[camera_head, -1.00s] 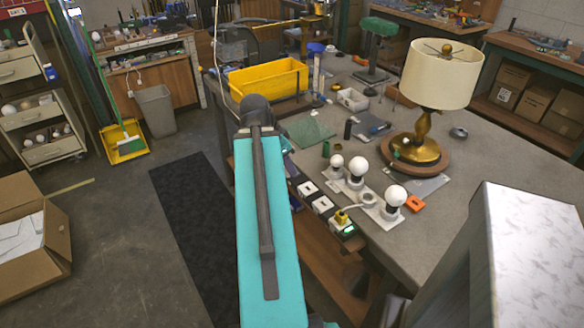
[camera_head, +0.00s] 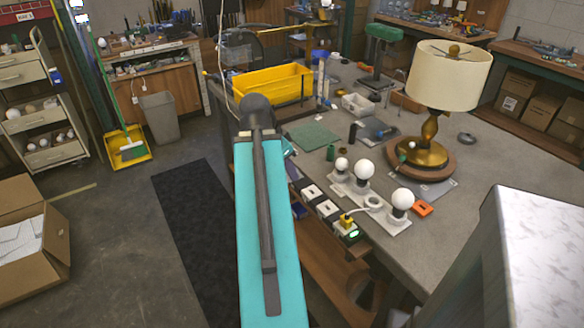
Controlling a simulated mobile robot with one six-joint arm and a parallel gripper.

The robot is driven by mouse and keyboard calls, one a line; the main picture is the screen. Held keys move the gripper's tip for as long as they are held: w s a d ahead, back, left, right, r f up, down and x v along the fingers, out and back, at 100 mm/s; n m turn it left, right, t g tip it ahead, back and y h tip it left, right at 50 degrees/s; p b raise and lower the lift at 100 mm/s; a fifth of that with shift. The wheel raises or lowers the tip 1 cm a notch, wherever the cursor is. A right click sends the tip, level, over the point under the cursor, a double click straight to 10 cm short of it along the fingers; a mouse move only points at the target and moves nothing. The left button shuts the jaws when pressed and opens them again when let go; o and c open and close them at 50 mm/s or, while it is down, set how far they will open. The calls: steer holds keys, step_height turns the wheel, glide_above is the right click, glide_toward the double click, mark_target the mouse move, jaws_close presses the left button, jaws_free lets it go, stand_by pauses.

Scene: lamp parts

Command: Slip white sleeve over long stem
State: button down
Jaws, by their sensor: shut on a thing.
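My teal arm link (camera_head: 268,230) runs up the middle of the view. My gripper and whatever it holds do not show; the far end of the arm is hidden behind the link. A slim upright pale tube (camera_head: 322,82) with a blue upper part stands beside the yellow bin, possibly the long stem. I cannot tell for sure which thing is the white sleeve. A white ring (camera_head: 373,202) lies among the bulb holders.
The grey workbench (camera_head: 500,215) carries a lamp with a cream shade (camera_head: 448,75), several white bulbs on holders (camera_head: 364,170), a green mat (camera_head: 314,136) and a yellow bin (camera_head: 271,84). A pale block (camera_head: 545,250) fills the lower right.

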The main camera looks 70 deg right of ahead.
steer(key=w+a+r+n+t, duration=0.1)
steer(key=w+a+n, duration=0.4)
steer(key=w, duration=0.4)
steer(key=w+a+n+t, duration=0.2)
steer(key=w+a+n, duration=0.1)
steer(key=w+a, duration=0.5)
steer(key=w+a+r+n+t, duration=0.1)
steer(key=w+a+n, duration=0.35)
steer(key=w, duration=0.55)
steer(key=w+a+n+t+y, duration=0.1)
steer(key=w+a+n, duration=0.3)
steer(key=a, duration=0.7)
steer(key=w+a+r+n+t+y, duration=0.1)
steer(key=w+a+n, duration=0.3)
steer(key=a, duration=0.6)
steer(key=w+a+r+n+y, duration=0.1)
steer(key=w+a+n, duration=0.3)
steer(key=a, duration=0.7)
steer(key=shift+w+a+r+t+y, duration=0.3)
steer(key=shift+w+t, duration=0.1)
steer(key=shift+w, duration=0.1)
